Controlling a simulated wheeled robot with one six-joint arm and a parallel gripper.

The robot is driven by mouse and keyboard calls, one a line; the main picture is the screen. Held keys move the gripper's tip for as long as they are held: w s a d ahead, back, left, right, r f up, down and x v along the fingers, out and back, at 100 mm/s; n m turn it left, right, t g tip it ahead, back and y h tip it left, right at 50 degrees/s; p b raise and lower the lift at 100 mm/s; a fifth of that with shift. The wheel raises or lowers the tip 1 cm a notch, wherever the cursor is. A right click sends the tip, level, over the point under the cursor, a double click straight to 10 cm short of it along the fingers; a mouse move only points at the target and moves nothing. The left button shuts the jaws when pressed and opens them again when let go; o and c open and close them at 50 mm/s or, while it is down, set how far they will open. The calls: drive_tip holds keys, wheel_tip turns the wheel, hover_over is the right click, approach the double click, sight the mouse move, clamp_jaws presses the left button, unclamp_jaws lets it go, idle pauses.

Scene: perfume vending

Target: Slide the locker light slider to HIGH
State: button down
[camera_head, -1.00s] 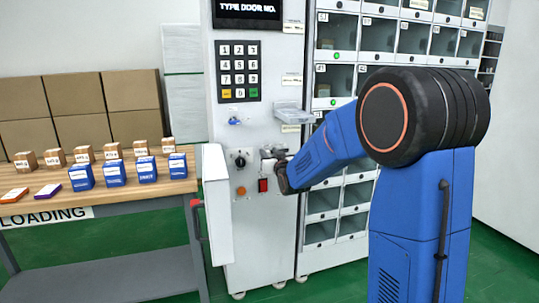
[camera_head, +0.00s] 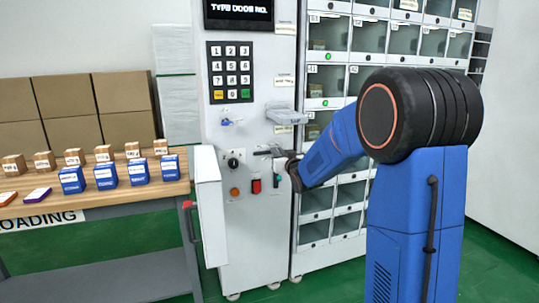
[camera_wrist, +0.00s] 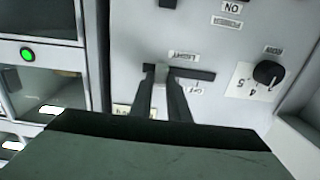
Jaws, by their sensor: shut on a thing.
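The light slider is a short horizontal dark slot (camera_wrist: 200,74) in the grey locker panel, with a small grey knob (camera_wrist: 162,72). It has a LIGHT label beside it, upside down in the wrist view. My gripper (camera_wrist: 161,82) is shut on the knob, one dark finger on each side. The knob sits near the left end of the slot in the wrist view. In the head view my gripper (camera_head: 280,155) is at the right part of the slot, whose dark left part (camera_head: 262,153) is bare. I cannot read a HIGH label.
A dial (camera_wrist: 268,72) and a POWER label (camera_wrist: 227,22) are near the slider. A red switch (camera_head: 256,186) lies below it, and a keypad (camera_head: 231,72) above. A tray (camera_head: 287,114) juts out above my gripper. Glass-fronted lockers (camera_head: 325,86) stand to the right.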

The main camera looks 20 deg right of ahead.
drive_tip(key=shift+d, duration=0.3)
drive_tip(key=c, duration=1.7)
unclamp_jaws()
drive_tip(key=shift+d, duration=0.15)
drive_tip(key=shift+s, duration=0.1)
drive_tip(key=s, duration=1.7)
drive_tip(key=shift+s, duration=0.1)
drive_tip(key=shift+s, duration=0.1)
